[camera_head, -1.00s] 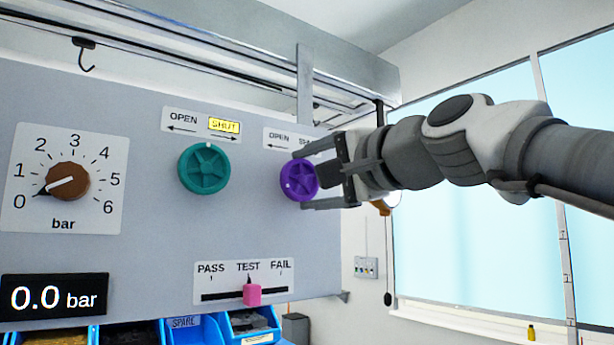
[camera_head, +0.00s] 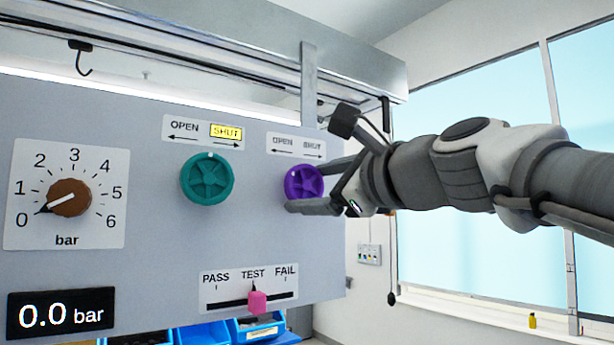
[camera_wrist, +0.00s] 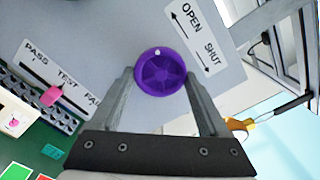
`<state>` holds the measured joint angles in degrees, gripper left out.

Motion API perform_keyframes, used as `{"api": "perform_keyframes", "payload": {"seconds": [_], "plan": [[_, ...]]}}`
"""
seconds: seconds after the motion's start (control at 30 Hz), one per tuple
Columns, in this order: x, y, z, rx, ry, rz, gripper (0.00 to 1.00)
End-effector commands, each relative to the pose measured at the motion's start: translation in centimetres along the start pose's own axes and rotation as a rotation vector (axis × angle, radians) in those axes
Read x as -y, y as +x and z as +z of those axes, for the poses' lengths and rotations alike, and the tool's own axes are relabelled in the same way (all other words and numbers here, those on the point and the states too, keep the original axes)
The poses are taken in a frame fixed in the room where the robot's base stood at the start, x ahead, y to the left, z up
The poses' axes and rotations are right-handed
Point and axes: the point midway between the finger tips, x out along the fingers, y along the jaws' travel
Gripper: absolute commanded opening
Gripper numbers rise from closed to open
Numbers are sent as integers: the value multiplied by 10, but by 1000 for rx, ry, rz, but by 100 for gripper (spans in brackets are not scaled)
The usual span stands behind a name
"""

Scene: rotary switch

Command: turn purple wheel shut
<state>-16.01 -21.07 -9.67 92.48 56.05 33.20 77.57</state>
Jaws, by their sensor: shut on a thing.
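The purple wheel (camera_head: 304,183) is mounted on the grey panel's right part. Its white mark points to the upper left in the head view. A label (camera_head: 296,146) above it reads OPEN on the left and SHUT on the right; neither word is lit yellow. My gripper (camera_head: 308,187) is shut on the wheel, one finger at its upper right and one along its lower edge. In the wrist view the wheel (camera_wrist: 161,72) sits between the two fingertips (camera_wrist: 160,78), its white mark (camera_wrist: 157,52) at the top.
A teal wheel (camera_head: 207,180) is left of the purple one, with SHUT lit yellow above it. A brown dial (camera_head: 68,198) points to 0 bar, and a display (camera_head: 60,315) reads 0.0 bar. A pink slider (camera_head: 257,301) stands at TEST below.

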Motion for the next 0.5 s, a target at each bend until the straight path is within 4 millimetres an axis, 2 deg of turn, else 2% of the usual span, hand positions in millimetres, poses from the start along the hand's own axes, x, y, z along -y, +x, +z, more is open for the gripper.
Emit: {"api": "perform_keyframes", "payload": {"seconds": [0.5], "plan": [[0, 0, 2, -2, 490, -1, 23]]}}
